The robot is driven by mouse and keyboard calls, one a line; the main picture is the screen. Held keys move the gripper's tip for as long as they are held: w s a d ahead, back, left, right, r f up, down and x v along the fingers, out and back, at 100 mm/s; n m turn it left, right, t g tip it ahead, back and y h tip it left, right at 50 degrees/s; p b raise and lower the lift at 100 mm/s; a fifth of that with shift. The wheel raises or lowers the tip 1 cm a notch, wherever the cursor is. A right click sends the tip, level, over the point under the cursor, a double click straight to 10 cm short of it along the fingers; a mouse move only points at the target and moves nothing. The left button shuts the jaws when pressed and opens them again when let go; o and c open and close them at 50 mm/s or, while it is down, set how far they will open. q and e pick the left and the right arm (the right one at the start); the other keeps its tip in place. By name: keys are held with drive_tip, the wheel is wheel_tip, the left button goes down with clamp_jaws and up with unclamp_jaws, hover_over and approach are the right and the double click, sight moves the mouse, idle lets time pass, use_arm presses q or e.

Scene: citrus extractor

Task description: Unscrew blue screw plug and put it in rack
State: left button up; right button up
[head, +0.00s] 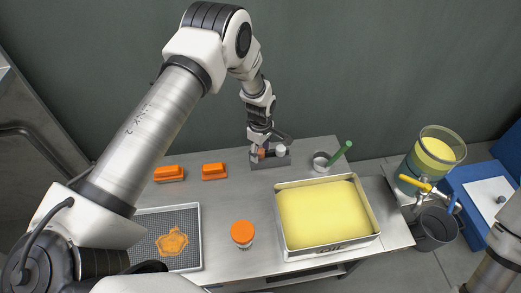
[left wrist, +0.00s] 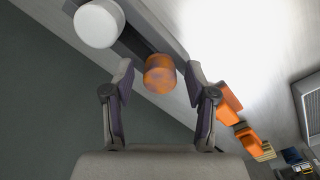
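My left gripper (head: 261,150) is at the left part of a small grey rack (head: 270,162) at the back of the steel table. In the left wrist view the left gripper (left wrist: 158,72) is open, a finger on each side of an orange plug (left wrist: 160,76) with a purplish tint. Whether a finger touches it I cannot tell. A white plug (head: 281,150) sits at the rack's right part; a white round cap also shows in the left wrist view (left wrist: 98,23). I see no plainly blue plug. My right gripper is out of view.
Two orange blocks (head: 169,173) (head: 214,171) lie left of the rack. In front are a grey mesh tray (head: 195,240), an orange-lidded jar (head: 242,234) and a yellow-filled bin (head: 367,204). A juice dispenser (head: 433,152) stands right.

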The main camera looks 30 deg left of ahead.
use_arm(q)
wheel_tip(320, 180, up, 12)
idle(0.6)
idle(1.1)
